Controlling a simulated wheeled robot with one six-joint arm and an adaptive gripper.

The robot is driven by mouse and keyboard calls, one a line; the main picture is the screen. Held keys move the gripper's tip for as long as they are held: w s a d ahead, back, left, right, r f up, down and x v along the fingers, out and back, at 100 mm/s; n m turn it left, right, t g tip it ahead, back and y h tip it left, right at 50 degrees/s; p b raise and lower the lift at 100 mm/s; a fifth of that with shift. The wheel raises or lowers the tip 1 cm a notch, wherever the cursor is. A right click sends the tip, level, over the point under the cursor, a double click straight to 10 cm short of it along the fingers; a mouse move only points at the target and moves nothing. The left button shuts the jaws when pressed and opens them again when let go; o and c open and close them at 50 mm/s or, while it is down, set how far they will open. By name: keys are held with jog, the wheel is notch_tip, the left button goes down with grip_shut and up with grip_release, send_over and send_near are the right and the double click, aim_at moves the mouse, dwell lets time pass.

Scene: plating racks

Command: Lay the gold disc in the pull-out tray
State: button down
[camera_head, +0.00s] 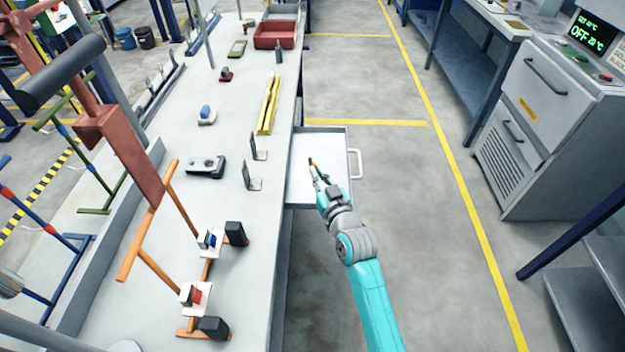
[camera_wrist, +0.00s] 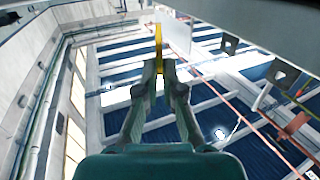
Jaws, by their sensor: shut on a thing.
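The gold disc (camera_head: 311,161) is held edge-on at the tip of my gripper (camera_head: 315,170). In the wrist view the disc (camera_wrist: 158,42) shows as a thin upright yellow strip between the two fingertips (camera_wrist: 160,70), which are shut on it. The pull-out tray (camera_head: 303,190) is white and flat, and stands open at the right side of the long table, with a handle on its right. My gripper and the disc are over the tray in the head view. How high the disc is above the tray floor I cannot tell.
The long table (camera_head: 225,140) bears a yellow bar (camera_head: 268,105), two small metal brackets (camera_head: 253,180), a red bin (camera_head: 274,35) and orange stands (camera_head: 165,225). Open floor (camera_head: 420,230) lies to the right. A grey cabinet (camera_head: 545,120) stands further right.

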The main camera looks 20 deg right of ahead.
jog(key=shift+f, duration=2.95)
jog(key=shift+f, duration=0.1)
jog(key=c, duration=1.3)
grip_release()
jog(key=s, duration=0.8)
jog(key=s+d, duration=0.1)
jog(key=s, duration=0.3)
